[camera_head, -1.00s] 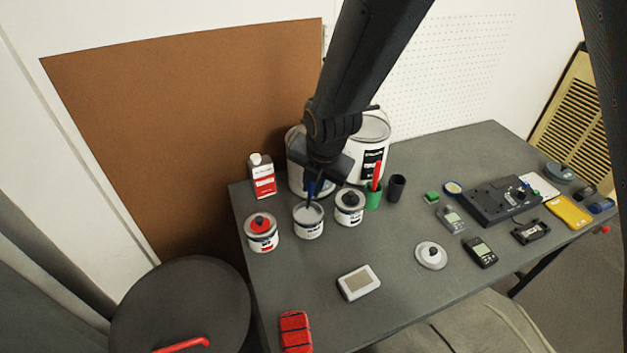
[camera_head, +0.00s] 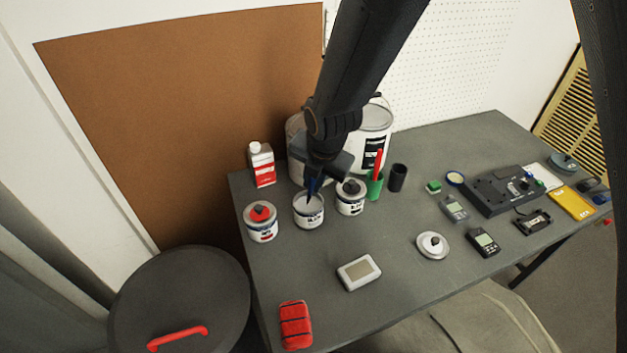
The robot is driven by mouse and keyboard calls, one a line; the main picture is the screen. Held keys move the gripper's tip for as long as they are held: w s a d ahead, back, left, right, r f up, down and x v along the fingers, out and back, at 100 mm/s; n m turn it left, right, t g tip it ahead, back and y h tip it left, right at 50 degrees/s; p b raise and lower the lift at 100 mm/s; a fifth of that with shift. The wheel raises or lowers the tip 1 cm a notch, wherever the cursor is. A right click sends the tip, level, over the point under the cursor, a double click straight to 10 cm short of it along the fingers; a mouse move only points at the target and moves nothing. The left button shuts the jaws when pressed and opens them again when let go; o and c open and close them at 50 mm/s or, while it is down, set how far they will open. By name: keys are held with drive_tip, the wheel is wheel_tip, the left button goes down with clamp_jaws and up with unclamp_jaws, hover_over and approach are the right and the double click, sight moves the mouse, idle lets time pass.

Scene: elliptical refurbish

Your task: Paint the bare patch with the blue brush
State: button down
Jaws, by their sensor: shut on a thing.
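My gripper (camera_head: 316,182) points down over the open paint can (camera_head: 308,213) near the table's back left. It is shut on the blue brush (camera_head: 312,187), of which only a small blue part shows below the jaws. The brush's lower end is at the can's mouth and seems to reach inside; the tip is hidden. The can has a white label and pale contents. I cannot make out a bare patch in this view.
A red-lidded can (camera_head: 261,222) and a dark-lidded can (camera_head: 350,198) flank the open can.

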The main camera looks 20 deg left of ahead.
drive_tip(key=shift+f, duration=0.55)
idle(1.3)
drive_tip(key=shift+r, duration=0.1)
drive_tip(key=shift+r+p, duration=1.75)
drive_tip(key=shift+r, duration=1.7)
